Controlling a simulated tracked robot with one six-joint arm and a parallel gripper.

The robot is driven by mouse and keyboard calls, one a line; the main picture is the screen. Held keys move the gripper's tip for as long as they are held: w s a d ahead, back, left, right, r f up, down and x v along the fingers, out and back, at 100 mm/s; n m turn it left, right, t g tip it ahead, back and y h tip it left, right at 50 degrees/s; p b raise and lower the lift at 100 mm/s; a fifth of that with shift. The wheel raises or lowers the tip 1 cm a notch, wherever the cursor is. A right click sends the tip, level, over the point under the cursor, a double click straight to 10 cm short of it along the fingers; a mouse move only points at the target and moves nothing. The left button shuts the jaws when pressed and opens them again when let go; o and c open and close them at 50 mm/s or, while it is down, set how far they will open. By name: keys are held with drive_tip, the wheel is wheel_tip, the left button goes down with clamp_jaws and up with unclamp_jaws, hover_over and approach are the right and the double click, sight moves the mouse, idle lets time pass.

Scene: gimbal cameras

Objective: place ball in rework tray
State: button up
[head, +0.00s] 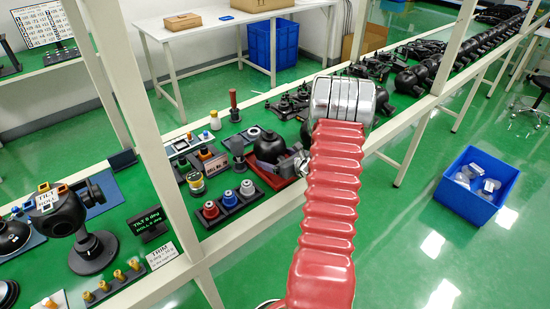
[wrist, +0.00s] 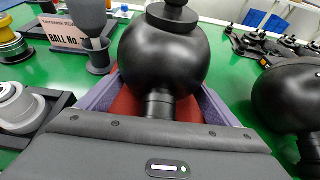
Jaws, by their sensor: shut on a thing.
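A glossy black ball (wrist: 165,55) with a neck below and a black cap on top fills the middle of the wrist view. My gripper (wrist: 160,105) is shut on it, with purple-grey fingers on both sides of its lower part. In the head view the ball (head: 268,145) shows at the left of my arm's end. A red tray (head: 268,178) lies below it; red surface (wrist: 124,106) also shows behind the neck in the wrist view. I cannot tell whether the ball touches the tray.
A "BALL No." sign (wrist: 75,35) and a dark cup (wrist: 98,58) stand left of the ball. A second black ball (wrist: 290,100) is at the right. A holder with coloured knobs (head: 230,200) sits near the bench's front edge. White posts (head: 150,120) rise along the bench.

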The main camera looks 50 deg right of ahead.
drive_tip(key=o, duration=1.2)
drive_tip(key=shift+c, duration=0.2)
drive_tip(key=v, duration=1.2)
drive_tip(key=shift+s, duration=0.1)
